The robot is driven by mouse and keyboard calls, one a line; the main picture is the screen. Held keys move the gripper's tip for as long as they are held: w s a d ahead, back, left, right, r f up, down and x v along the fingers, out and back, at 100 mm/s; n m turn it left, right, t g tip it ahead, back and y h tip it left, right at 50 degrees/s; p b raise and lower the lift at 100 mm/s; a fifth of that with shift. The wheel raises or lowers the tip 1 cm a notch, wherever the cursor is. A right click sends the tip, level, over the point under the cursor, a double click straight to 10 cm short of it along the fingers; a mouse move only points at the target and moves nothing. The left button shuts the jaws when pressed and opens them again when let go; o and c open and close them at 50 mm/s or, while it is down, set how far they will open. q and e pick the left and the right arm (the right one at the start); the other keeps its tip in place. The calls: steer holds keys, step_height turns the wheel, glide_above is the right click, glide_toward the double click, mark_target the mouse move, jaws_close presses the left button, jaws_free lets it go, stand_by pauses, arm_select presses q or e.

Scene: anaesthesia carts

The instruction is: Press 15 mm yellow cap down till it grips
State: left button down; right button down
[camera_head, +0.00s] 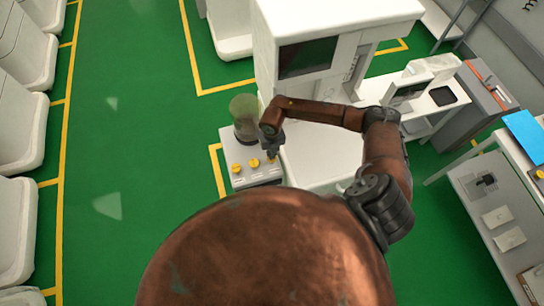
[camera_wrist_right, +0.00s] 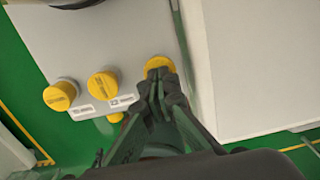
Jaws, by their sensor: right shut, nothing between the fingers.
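Yellow caps sit in a row on a light grey unit: a left cap (camera_wrist_right: 61,95), a middle cap (camera_wrist_right: 103,84) and a right cap (camera_wrist_right: 158,63). In the head view the right gripper (camera_head: 271,157) points down at the row's right end, beside the middle cap (camera_head: 254,162) and left cap (camera_head: 236,168). My left gripper is not in view.
The grey unit (camera_head: 258,177) carries a clear greenish canister (camera_head: 244,107) at its back. A white cart (camera_head: 328,155) stands close on the right. A small yellow piece (camera_wrist_right: 116,117) shows below the labels. Green floor is open on the left.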

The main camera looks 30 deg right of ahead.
steer(key=shift+r+p, duration=1.85)
steer(key=shift+r, duration=1.25)
step_height(320, 180, up, 12)
steer(key=shift+f, duration=0.1)
